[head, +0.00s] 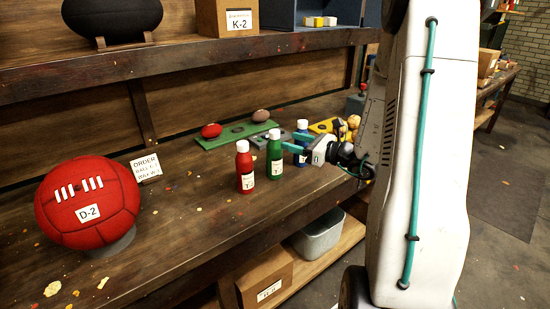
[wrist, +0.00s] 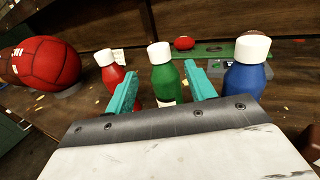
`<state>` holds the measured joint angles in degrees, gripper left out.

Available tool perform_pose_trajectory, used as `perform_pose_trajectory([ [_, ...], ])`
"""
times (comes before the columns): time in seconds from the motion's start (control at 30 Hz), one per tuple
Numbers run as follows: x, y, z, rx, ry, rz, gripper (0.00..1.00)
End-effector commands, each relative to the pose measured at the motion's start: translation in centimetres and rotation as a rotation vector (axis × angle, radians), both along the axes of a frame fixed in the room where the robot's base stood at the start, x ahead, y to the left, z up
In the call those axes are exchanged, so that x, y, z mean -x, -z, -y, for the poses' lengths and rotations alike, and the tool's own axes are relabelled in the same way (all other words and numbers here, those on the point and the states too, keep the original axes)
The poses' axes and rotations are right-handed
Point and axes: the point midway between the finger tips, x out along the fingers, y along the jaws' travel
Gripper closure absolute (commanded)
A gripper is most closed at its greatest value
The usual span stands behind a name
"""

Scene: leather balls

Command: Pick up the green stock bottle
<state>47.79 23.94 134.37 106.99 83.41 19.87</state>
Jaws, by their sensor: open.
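The green stock bottle (head: 275,158) stands upright on the wooden bench, with a white cap and a white label. A red bottle (head: 244,168) stands to its left and a blue bottle (head: 300,150) to its right. My gripper (head: 285,139) has teal fingers and reaches in from the right, close to the green bottle. In the wrist view the green bottle (wrist: 163,80) shows between the two open fingertips (wrist: 163,80). The red bottle (wrist: 112,72) is just outside the left finger and the blue bottle (wrist: 246,78) just outside the right finger. Its lower part is hidden behind my gripper.
A large red ball (head: 88,205) marked D-2 sits at the bench's left, beside a small order card (head: 146,167). A green board (head: 212,140) with small balls lies behind the bottles. A shelf (head: 180,56) runs above the bench. The front middle of the bench is mostly clear.

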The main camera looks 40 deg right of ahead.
Motion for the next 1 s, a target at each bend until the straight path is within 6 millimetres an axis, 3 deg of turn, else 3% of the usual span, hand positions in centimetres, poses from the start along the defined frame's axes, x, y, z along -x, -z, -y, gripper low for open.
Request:
perform_pose_trajectory([
  [0.5, -6.2, -0.3, -2.7, 0.002, -0.003, 0.001, 0.45],
  [0.8, -6.7, -0.4, -2.9, 0.002, -0.002, 0.000, 0.45],
  [0.83, -6.7, -0.4, -2.9, 0.002, -0.002, 0.000, 0.48],
  [1.0, -6.7, -0.4, -2.9, 0.002, -0.002, 0.000, 0.96],
])
